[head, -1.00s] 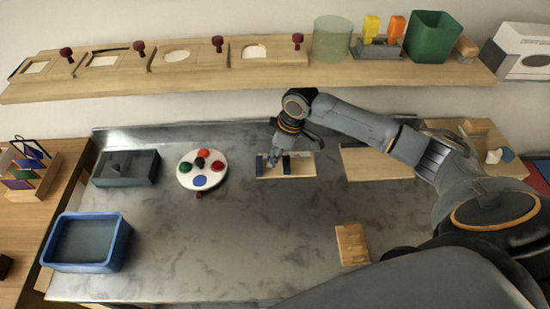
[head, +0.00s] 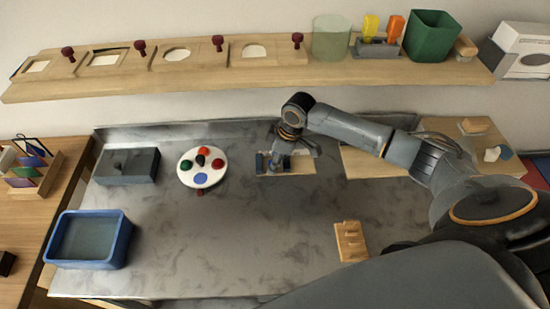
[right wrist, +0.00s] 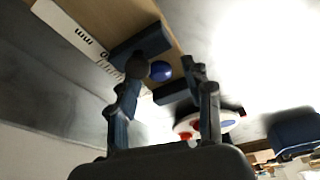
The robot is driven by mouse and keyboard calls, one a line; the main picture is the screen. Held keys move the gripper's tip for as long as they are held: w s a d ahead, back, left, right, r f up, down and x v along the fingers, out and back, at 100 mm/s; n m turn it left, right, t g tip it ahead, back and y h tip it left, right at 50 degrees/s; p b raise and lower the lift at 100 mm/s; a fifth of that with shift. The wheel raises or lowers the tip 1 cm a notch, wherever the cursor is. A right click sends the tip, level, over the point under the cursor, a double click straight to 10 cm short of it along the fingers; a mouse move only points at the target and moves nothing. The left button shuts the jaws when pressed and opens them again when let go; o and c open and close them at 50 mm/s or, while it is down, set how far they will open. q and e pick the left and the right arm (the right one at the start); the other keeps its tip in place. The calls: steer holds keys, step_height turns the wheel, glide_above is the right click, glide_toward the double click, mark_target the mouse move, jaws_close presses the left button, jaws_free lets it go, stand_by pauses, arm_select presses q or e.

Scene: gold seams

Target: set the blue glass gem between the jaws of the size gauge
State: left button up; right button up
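The size gauge (head: 303,165) is a light wooden board with a white millimetre scale and two dark jaws, on the grey bench. In the right wrist view one dark jaw (right wrist: 147,43) stands above and the other (right wrist: 172,93) below the blue glass gem (right wrist: 161,71). The gem sits in the gap between them. My right gripper (right wrist: 163,66) is open around the gem, with a gap on the right finger's side; contact with the left finger is unclear. In the head view this gripper (head: 279,163) hides the gem. My left gripper is not in view.
A round white dish (head: 184,179) with coloured pieces and a blue spot lies left of the gauge. A dark box (head: 125,167) and blue tub (head: 85,240) are farther left. A wooden board (head: 370,164) lies right, a wooden block (head: 351,242) in front. The bench middle is clear.

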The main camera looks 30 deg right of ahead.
steer(key=shift+d+r, duration=0.1)
steer(key=shift+r, duration=0.55)
steer(key=shift+s+d+r+b, duration=0.3)
steer(key=shift+s+d+r, duration=0.45)
steer(key=shift+r, duration=0.05)
steer(key=s+d+b, duration=0.1)
steer(key=s+d, duration=0.6)
steer(key=shift+r+b, duration=0.1)
steer(key=shift+b, duration=0.2)
steer(key=shift+s+d, duration=0.15)
steer(key=shift+s, duration=0.15)
